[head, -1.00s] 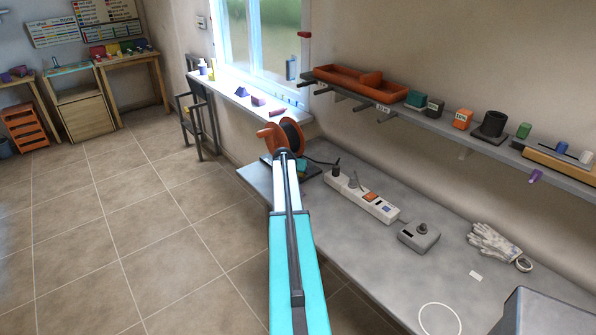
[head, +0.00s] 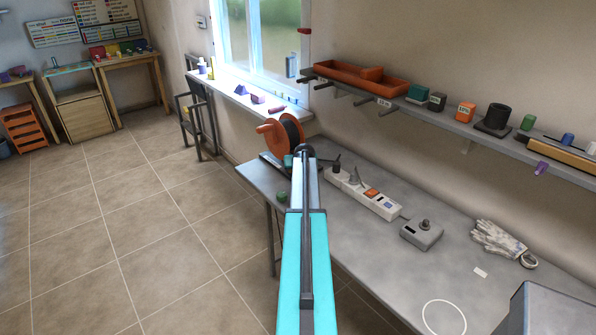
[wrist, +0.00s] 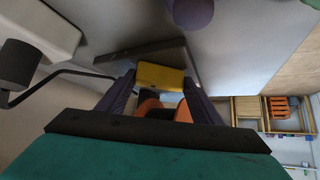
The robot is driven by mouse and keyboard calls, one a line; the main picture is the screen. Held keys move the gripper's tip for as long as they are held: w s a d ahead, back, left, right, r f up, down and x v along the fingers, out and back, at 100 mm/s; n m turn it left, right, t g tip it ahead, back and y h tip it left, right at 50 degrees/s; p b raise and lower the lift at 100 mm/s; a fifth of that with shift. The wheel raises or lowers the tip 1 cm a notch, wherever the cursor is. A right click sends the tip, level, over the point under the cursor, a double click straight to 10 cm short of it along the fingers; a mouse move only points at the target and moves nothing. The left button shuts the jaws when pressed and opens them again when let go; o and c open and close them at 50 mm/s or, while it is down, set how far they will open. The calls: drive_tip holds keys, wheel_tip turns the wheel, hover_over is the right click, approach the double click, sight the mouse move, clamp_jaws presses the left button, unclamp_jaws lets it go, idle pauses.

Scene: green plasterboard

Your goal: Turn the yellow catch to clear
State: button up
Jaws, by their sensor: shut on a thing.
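In the wrist view the yellow catch (wrist: 161,77) shows as a yellow block between the tips of my gripper (wrist: 160,84). The two dark fingers are shut on it from either side. A dark grey plate (wrist: 150,53) lies right behind the catch; I cannot tell how the two are joined or which way the catch is turned. In the head view my arm reaches to the far left end of the grey bench (head: 360,240), and it hides the gripper and the catch.
An orange cable reel (head: 268,133) stands just left of my arm's end. A small green thing (head: 283,197) sits at the bench's left edge. To the right are a power strip (head: 376,202), a grey box with a knob (head: 421,235) and gloves (head: 497,238). A loaded shelf (head: 450,123) runs above.

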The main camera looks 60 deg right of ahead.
drive_tip(key=shift+s+f+n+t+y+b, duration=0.35)
drive_tip(key=shift+n+b, duration=0.25)
drive_tip(key=shift+b, duration=0.2)
drive_tip(key=shift+r+n+y+b, duration=0.25)
drive_tip(key=shift+n+b, duration=0.15)
drive_tip(key=shift+b, duration=0.1)
drive_tip(key=o, duration=1.1)
drive_tip(key=shift+c, duration=0.2)
drive_tip(key=shift+r, duration=0.1)
drive_tip(key=shift+a+r, duration=0.1)
drive_tip(key=b+v, duration=0.3)
drive_tip(key=v, duration=1)
drive_tip(key=shift+s+b, duration=0.3)
drive_tip(key=shift+a, duration=0.1)
